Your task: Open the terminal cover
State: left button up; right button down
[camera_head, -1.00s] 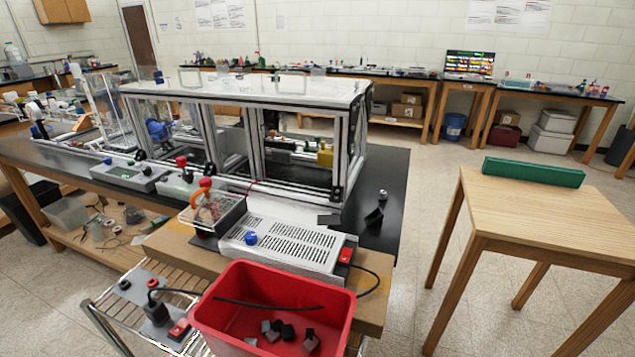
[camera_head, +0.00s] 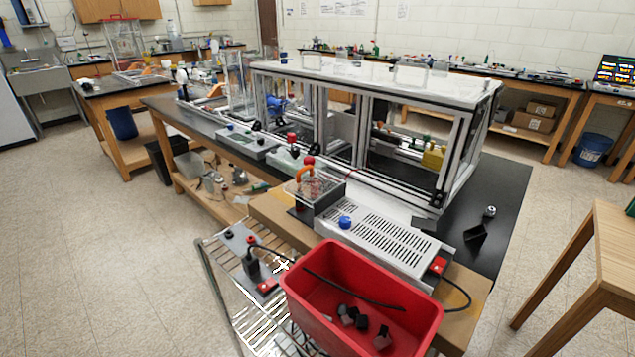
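A small clear box (camera_head: 331,189) on a dark base, with an orange loop in it, sits at the left end of a white vented unit (camera_head: 375,233). It may be the terminal cover, and it looks closed, though it is too small to be sure. The vented unit has a blue knob (camera_head: 345,222) near its left end and a red switch (camera_head: 438,265) at its right end. Neither of my grippers is in view.
A red bin (camera_head: 300,283) with dark blocks stands in front of the unit. A wire rack (camera_head: 238,300) carries a black plug. A large framed enclosure (camera_head: 375,72) stands behind on the black bench. The floor at left is open.

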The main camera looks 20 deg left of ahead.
aim_at(310, 168)
jog(key=j, duration=1.35)
